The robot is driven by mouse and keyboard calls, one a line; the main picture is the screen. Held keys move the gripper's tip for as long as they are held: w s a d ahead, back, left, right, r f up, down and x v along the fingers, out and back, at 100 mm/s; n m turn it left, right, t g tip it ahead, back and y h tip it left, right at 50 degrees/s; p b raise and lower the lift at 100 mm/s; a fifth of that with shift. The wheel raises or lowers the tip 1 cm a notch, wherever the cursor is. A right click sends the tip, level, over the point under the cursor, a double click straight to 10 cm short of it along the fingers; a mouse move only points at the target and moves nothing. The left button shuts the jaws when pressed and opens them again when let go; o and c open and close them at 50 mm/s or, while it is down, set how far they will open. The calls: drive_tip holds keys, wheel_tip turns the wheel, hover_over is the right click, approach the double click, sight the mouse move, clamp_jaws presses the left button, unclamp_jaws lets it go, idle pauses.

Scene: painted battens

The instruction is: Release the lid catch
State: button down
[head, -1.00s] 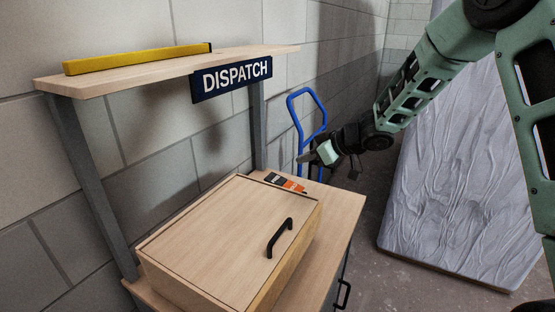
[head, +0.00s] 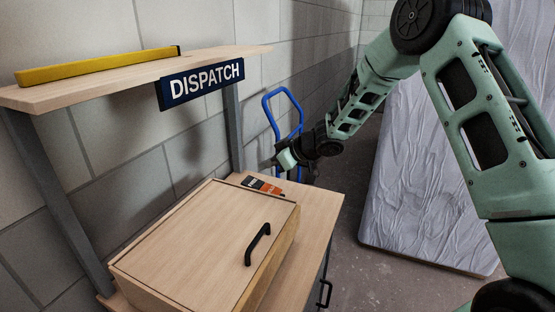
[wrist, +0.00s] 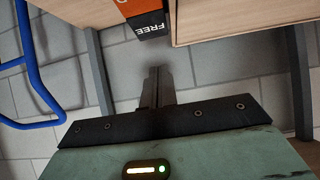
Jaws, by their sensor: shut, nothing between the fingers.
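A wooden box with a flat lid (head: 195,235) and a black bar handle (head: 258,244) sits on a wooden bench top. In the head view my gripper (head: 279,160) is behind the far right corner of the bench, beside the blue frame and apart from the box. In the wrist view my gripper (wrist: 158,85) shows its two dark fingers together, with nothing between them. A small orange and black label strip (head: 263,186) lies behind the box; in the wrist view part of the label (wrist: 143,17) reads "FREE". I cannot make out a lid catch.
A shelf (head: 130,80) with a yellow bar (head: 100,66) and a DISPATCH sign (head: 202,84) overhangs the bench from grey posts. A blue tubular frame (head: 268,105) stands behind. A wrapped panel (head: 425,170) leans at right. Open floor lies between bench and panel.

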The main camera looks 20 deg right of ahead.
sight(248, 182)
drive_tip(key=x, duration=0.3)
drive_tip(key=shift+w+a+f, duration=0.15)
drive_tip(key=shift+a, duration=0.1)
drive_tip(key=shift+w+a+f+p, duration=0.15)
drive_tip(key=shift+f+p, duration=0.3)
drive_tip(key=shift+f, duration=0.75)
drive_tip(key=shift+w+f, duration=0.15)
drive_tip(key=shift+f, duration=0.65)
drive_tip(key=shift+a+r+p, duration=0.15)
drive_tip(key=shift+r+p, duration=0.15)
drive_tip(key=shift+p, duration=0.7)
drive_tip(key=shift+w+a+g+h+p, duration=0.15)
drive_tip(key=shift+g+h+p, duration=0.25)
drive_tip(key=shift+p, duration=1.3)
drive_tip(key=shift+w+a+f+p, duration=0.3)
drive_tip(key=shift+w+f+p, duration=0.1)
drive_tip(key=shift+f, duration=0.25)
